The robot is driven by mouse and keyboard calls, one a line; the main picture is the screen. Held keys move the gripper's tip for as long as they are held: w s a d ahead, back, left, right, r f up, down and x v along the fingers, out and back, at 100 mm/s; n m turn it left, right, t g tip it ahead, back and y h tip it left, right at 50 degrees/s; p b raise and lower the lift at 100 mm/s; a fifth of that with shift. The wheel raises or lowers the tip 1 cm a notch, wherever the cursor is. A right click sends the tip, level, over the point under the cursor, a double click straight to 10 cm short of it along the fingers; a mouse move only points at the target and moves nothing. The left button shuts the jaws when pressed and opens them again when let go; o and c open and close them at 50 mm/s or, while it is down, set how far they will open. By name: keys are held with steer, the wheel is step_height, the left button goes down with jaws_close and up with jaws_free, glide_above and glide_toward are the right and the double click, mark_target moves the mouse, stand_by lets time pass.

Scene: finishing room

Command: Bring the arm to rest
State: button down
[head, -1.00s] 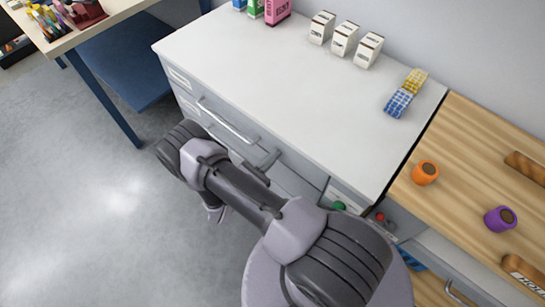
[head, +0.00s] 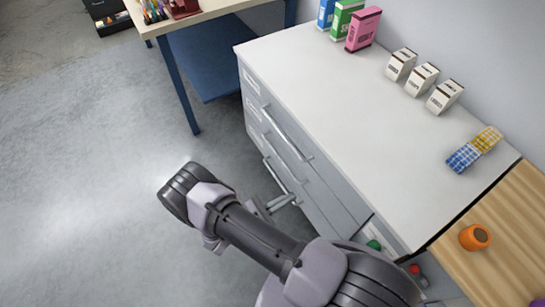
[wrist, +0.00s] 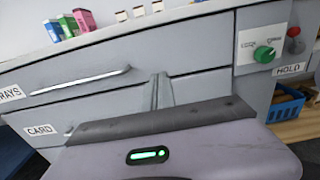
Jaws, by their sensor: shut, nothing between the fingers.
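My gripper (head: 283,203) is shut and empty in front of the grey drawer cabinet (head: 335,190), low down at its front side in the head view. My arm reaches out from the bottom of that view over the grey floor, and its links hide part of the gripper. In the wrist view the two fingers (wrist: 161,92) stand close together, pointing at the drawer fronts. The drawers there carry labels, one reading "CARD" (wrist: 40,130), and look shut. I cannot tell the exact gap between fingertips and cabinet.
The white cabinet top (head: 350,110) holds several boxes at its back and a blue-and-yellow checked item (head: 474,149). A wooden worktop (head: 500,240) with an orange roll (head: 475,237) adjoins it. A green knob (wrist: 263,54) is on the cabinet's right. The floor at left is clear.

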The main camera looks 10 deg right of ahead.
step_height(320, 180, up, 21)
steer(key=s+m+g+y, duration=0.1)
steer(key=m+g+y, duration=0.7)
steer(key=m, duration=0.5)
steer(key=s+a+r+m+t+y, duration=0.2)
steer(key=s+r+m+t+y, duration=0.2)
steer(key=r, duration=0.5)
steer(key=s+a+r+m+t+y, duration=0.2)
steer(key=s+r+m+t+y, duration=0.2)
steer(key=r+m, duration=0.5)
steer(key=s+r+y, duration=0.1)
steer(key=s+y, duration=0.1)
steer(key=y, duration=0.1)
steer(key=shift+a+r, duration=0.2)
